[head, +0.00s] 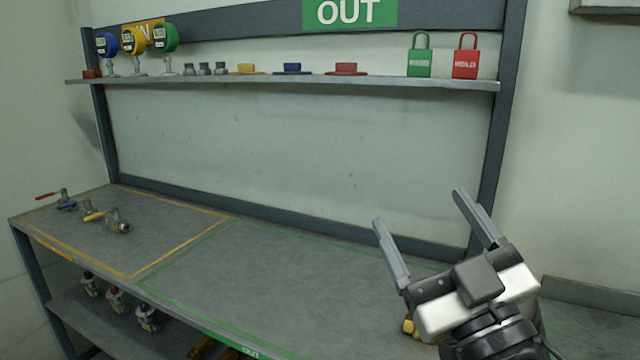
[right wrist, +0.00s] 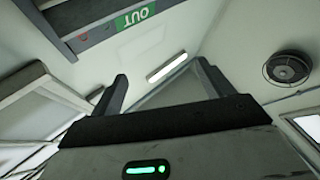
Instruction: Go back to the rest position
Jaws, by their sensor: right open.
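My right gripper (head: 418,238) is open and empty. It is raised in front of the right part of the workbench (head: 270,275), with its fingers pointing up and to the left in the head view. In the right wrist view its two fingers (right wrist: 160,92) stand wide apart with nothing between them, and the wall and ceiling show beyond. My left gripper is not in view.
Several valves (head: 115,220) lie in the yellow-outlined area at left. The green-outlined area is clear. A shelf (head: 290,80) above holds gauges (head: 133,41), coloured parts, a green padlock (head: 419,62) and a red padlock (head: 465,63). More items (head: 117,300) stand on the lower shelf.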

